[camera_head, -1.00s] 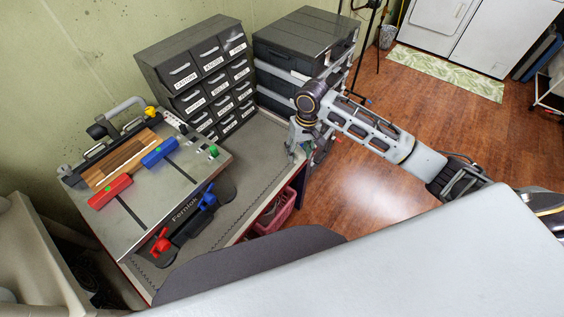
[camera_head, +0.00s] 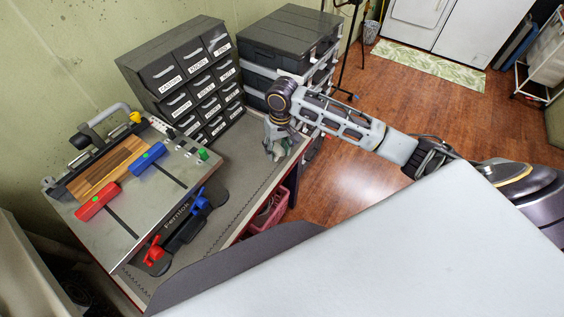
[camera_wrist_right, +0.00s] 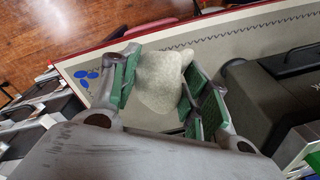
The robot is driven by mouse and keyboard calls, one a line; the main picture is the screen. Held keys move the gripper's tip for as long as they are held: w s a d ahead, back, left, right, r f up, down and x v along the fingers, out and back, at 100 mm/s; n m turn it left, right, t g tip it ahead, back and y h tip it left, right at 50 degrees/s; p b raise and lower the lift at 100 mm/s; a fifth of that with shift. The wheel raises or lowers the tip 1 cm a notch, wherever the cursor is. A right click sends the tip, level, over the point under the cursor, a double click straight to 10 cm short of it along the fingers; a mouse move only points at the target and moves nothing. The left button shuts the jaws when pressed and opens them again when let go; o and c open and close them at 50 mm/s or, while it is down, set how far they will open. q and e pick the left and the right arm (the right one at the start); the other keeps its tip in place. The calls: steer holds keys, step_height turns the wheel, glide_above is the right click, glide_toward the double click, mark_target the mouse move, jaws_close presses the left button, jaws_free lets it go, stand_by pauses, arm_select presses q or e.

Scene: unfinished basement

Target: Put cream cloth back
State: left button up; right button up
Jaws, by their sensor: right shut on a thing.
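The cream cloth (camera_wrist_right: 158,82) shows in the right wrist view as a pale, speckled, crumpled piece between the green-padded fingers. My right gripper (camera_wrist_right: 162,84) is shut on it, over the grey bench top near its red edge. In the head view my right gripper (camera_head: 274,146) hangs down over the right end of the workbench (camera_head: 232,190), in front of the drawer units. The cloth cannot be made out in the head view. My left gripper is not in view.
A machine table (camera_head: 125,215) with red and blue parts fills the left. A pink basket (camera_head: 268,212) sits below the bench edge.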

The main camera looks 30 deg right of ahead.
steer(key=w+d+f+m+t+h+b, duration=0.1)
steer(key=w+d+f+h+b, duration=0.2)
steer(key=w+d+f+b, duration=0.2)
steer(key=shift+w+d+f+t+b, duration=0.3)
steer(key=shift+w+f+t+b, duration=0.1)
steer(key=shift+w+f, duration=0.35)
steer(key=shift+s, duration=0.1)
steer(key=shift+f, duration=0.1)
step_height(320, 180, down, 6)
steer(key=shift+r, duration=0.1)
stand_by(0.7)
steer(key=shift+f, duration=0.25)
